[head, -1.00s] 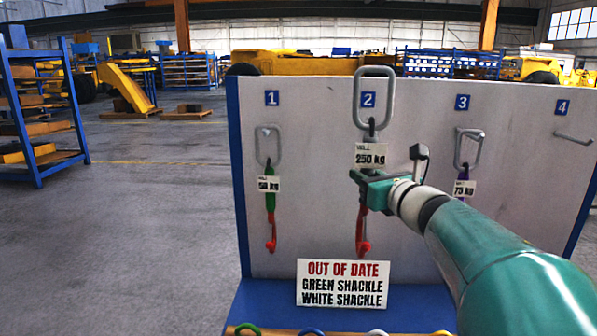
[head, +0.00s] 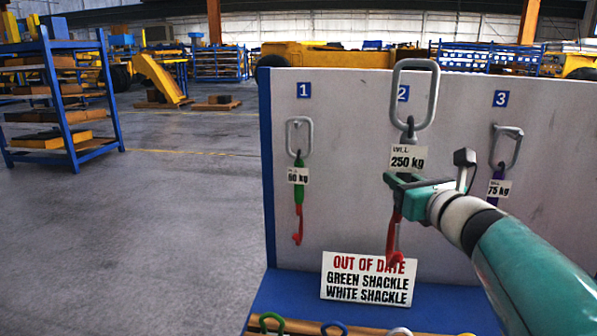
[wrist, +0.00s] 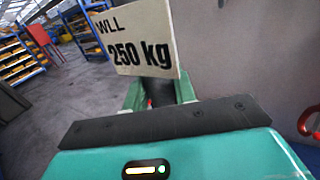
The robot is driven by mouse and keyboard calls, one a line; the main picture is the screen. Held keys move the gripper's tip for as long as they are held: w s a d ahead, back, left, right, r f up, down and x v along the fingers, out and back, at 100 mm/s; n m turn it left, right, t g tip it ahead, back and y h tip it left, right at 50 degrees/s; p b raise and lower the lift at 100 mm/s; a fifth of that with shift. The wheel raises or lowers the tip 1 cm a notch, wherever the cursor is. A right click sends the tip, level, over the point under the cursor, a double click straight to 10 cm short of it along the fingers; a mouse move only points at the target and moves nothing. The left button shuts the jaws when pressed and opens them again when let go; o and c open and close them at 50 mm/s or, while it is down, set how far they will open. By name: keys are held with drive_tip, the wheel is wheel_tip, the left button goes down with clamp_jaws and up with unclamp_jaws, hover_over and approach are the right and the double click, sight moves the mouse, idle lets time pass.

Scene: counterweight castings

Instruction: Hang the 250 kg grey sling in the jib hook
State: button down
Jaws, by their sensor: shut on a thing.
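The 250 kg sling has a large grey link (head: 432,95) at its top, a white tag (head: 407,158) reading "WLL 250 kg" and a red hook (head: 393,238) at its bottom. My gripper (head: 396,183) is shut on the sling just below the tag. The sling hangs upright in front of the board, its link reaching above the board's top edge. In the wrist view the tag (wrist: 137,38) stands before a dark part of the sling, and the fingertips are largely hidden. The jib hook is not in view.
The white board (head: 340,130) carries blue numbers. A 60 kg sling (head: 299,195) hangs under 1, a 75 kg sling (head: 499,188) under 3. An "OUT OF DATE" sign (head: 367,279) names green and white shackles. Shackles (head: 271,322) sit below it. Open floor (head: 150,230) lies left.

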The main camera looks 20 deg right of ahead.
drive_tip(key=shift+s+a+r, duration=0.1)
drive_tip(key=shift+s+a, duration=0.3)
drive_tip(key=shift+s, duration=0.2)
drive_tip(key=shift+s+a+r, duration=0.1)
drive_tip(key=shift+s+a, duration=0.3)
drive_tip(key=shift+s, duration=0.15)
drive_tip(key=shift+s+f, duration=0.1)
